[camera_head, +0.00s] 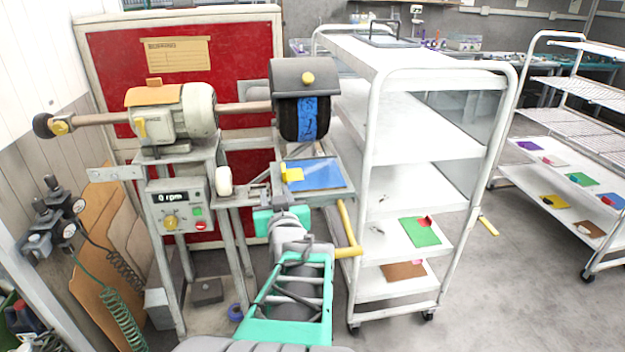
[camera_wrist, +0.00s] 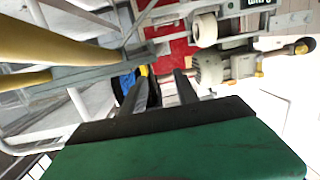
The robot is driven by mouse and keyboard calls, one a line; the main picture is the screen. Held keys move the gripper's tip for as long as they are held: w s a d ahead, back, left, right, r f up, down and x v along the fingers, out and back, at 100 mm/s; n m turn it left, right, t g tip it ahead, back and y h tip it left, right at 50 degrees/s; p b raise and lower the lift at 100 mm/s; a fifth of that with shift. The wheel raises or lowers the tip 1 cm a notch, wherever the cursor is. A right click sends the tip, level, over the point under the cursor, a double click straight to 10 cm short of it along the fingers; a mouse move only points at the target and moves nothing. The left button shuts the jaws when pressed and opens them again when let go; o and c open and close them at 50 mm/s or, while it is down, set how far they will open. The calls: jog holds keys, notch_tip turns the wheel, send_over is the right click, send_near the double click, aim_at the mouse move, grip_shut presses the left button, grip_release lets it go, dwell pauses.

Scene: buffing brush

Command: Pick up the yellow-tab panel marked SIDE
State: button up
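A blue panel with a yellow tab (camera_head: 292,174) lies on the small grey work rest in front of the buffing brush; its blue face (camera_head: 322,175) is to the right of the tab. I cannot read a SIDE marking on it. My gripper (camera_head: 278,208) is just below and in front of the tab in the head view, with its fingertips hard to make out. In the wrist view my gripper (camera_wrist: 162,78) has two dark fingers apart with no panel held between them. A bit of yellow and blue shows by the left fingertip there, and I cannot tell whether it is panel or brush.
The blue buffing brush (camera_head: 304,118) hangs above the rest, on the motor (camera_head: 172,113). The control box (camera_head: 178,207) reads 0 rpm. A yellow bent bar (camera_head: 348,230) is right of my arm. A white cart (camera_head: 420,150) holds green and brown panels; another rack (camera_head: 560,175) holds several more.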

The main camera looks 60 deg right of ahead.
aim_at(284, 171)
jog(key=shift+m+h, duration=0.5)
jog(key=shift+h, duration=0.2)
jog(key=w+d, duration=0.1)
jog(key=d, duration=0.1)
jog(key=d+p, duration=0.1)
jog(key=d, duration=0.2)
jog(key=w+d+r+p, duration=0.1)
jog(key=d, duration=0.1)
jog(key=shift+w+d, duration=0.35)
jog(key=x, duration=0.3)
jog(key=p+x, duration=0.1)
jog(key=shift+w+d+f, duration=0.15)
jog(key=shift+d+f, duration=0.05)
jog(key=shift+f, duration=0.1)
jog(key=shift+c, duration=0.3)
grip_shut()
